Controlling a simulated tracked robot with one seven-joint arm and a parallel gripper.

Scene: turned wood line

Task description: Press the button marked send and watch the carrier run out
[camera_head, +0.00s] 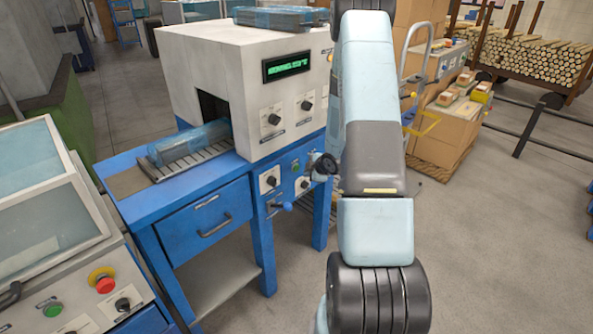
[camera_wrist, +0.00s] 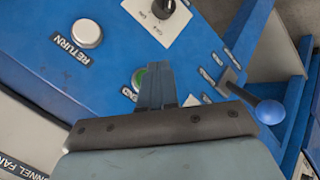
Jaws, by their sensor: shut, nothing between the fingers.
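A green button (camera_wrist: 138,77) on the blue panel is partly hidden behind my gripper (camera_wrist: 155,70) in the wrist view. Its label is mostly covered; the end "ND" shows. My gripper is shut and empty, its fingertips over the right side of the button; I cannot tell whether they touch it. The green button (camera_head: 295,166) also shows on the bench front in the head view. A see-through blue long body (camera_head: 188,143), perhaps the carrier, lies on a roller track (camera_head: 190,165) at the mouth of the grey machine (camera_head: 205,65).
A white button (camera_wrist: 87,33) marked RETURN and a black knob (camera_wrist: 162,8) sit near the green button. A blue ball-ended lever (camera_wrist: 269,112) sticks out to the right. In the head view a lit green display (camera_head: 288,66) is on the machine. Open floor lies to the right.

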